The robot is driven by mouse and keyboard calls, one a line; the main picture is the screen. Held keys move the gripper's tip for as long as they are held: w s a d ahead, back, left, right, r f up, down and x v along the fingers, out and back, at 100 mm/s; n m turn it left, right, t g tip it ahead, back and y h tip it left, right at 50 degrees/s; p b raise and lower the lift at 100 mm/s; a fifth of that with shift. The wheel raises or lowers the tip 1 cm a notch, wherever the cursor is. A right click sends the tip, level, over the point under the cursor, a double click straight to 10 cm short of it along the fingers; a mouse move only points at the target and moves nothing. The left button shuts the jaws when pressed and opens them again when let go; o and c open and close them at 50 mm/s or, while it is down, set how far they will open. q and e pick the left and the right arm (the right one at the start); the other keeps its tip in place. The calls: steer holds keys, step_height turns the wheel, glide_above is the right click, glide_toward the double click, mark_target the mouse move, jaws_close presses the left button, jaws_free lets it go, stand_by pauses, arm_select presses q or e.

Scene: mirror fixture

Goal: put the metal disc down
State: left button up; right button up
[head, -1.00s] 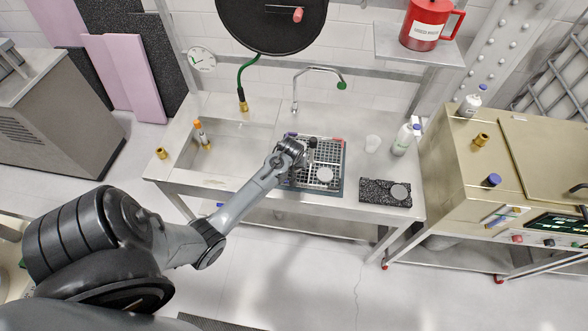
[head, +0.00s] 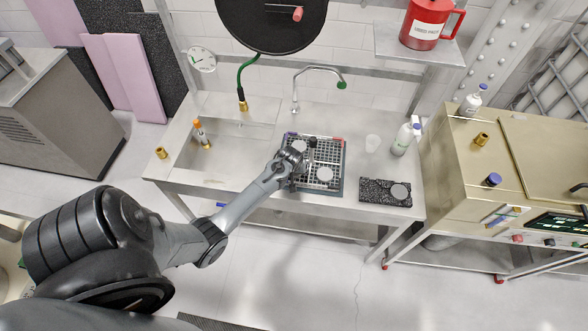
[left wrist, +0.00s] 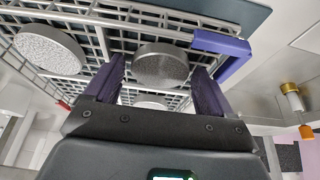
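A grey metal disc (left wrist: 160,65) lies at the wire rack, near its purple corner piece; it also shows in the head view (head: 300,146) at the rack's back left. My left gripper (left wrist: 160,72) has its two purple fingers apart, one on each side of this disc, with visible gaps. In the head view my left gripper (head: 304,159) is just in front of the disc. A second disc (head: 325,174) lies on the rack (head: 335,186) and seems to be the left one in the wrist view (left wrist: 50,50). A third pale round shape there is partly hidden. My right gripper is not in view.
A black textured block (head: 375,197) with a disc (head: 399,191) on it lies right of the rack. A sink (head: 225,155) is at left, and a faucet (head: 320,69) rises behind.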

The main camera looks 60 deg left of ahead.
arm_select(q)
steer(key=shift+o, duration=0.6)
steer(key=shift+d+r, duration=0.1)
steer(key=shift+r, duration=0.35)
steer(key=p+v, duration=0.1)
steer(key=v, duration=1)
steer(key=s+d+r+m+h, duration=0.1)
steer(key=s+d+m, duration=0.3)
steer(key=d, duration=0.5)
steer(key=s+d+r+m+h, duration=0.1)
steer(key=s+d+r+m, duration=0.3)
steer(key=d, duration=0.5)
steer(key=s+d+r+m+h, duration=0.1)
steer(key=s+d+r+m, duration=0.2)
steer(key=s+d, duration=0.4)
steer(key=d+m, duration=0.1)
steer(key=d, duration=0.2)
steer(key=shift+s+t+h, duration=0.3)
steer(key=shift+h, duration=0.1)
